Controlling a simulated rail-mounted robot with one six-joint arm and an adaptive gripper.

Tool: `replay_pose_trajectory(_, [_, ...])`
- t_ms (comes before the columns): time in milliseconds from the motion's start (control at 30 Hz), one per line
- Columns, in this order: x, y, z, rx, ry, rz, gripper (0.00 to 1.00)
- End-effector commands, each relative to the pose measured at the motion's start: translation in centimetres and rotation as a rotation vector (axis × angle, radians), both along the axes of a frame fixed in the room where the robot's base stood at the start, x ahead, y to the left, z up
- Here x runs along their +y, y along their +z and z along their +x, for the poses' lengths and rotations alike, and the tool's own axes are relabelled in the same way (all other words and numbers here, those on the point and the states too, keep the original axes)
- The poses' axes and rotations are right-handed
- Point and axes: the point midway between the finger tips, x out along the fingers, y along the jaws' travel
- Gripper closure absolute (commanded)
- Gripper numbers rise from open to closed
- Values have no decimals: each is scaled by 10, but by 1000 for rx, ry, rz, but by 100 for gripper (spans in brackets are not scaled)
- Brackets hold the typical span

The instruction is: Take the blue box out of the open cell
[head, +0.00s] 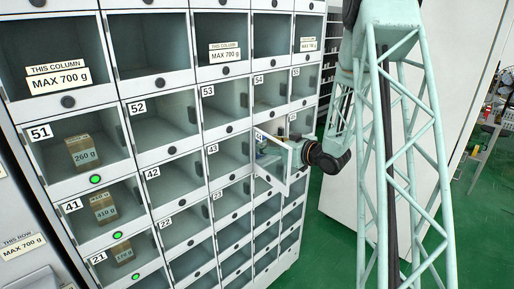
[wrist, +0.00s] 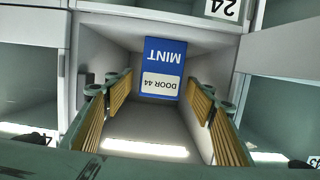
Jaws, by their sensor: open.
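The blue box (wrist: 163,72) stands inside the open cell in the wrist view, upside down in the picture, with a white label reading "DOOR 44" and the word "MINT". My gripper (wrist: 160,85) is open, with a ribbed yellow-brown pad on each finger. Its fingers reach into the cell to the left and right of the box, with a gap on both sides. I cannot tell how far the tips are from the box in depth. In the head view, the open door (head: 271,160) stands out from the cabinet and partly hides my gripper.
The cabinet has many closed cells around the open one. Boxes marked with weights stand in cell 51 (head: 82,154), cell 41 (head: 104,207) and cell 21 (head: 123,252). The cell's side walls lie close outside my fingers. A white panel (head: 440,140) stands to the right.

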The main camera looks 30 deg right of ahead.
Motion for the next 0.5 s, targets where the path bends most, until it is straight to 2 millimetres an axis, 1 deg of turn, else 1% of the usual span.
replay_pose_trajectory(100, [4, -3, 12, 0, 2, -1, 50])
replay_pose_trajectory(233, [7, -5, 22, 1, 1, -1, 50])
replay_pose_trajectory(333, [7, -5, 26, 0, 0, -1, 50])
replay_pose_trajectory(500, [8, -5, 27, 0, -1, 0, 50])
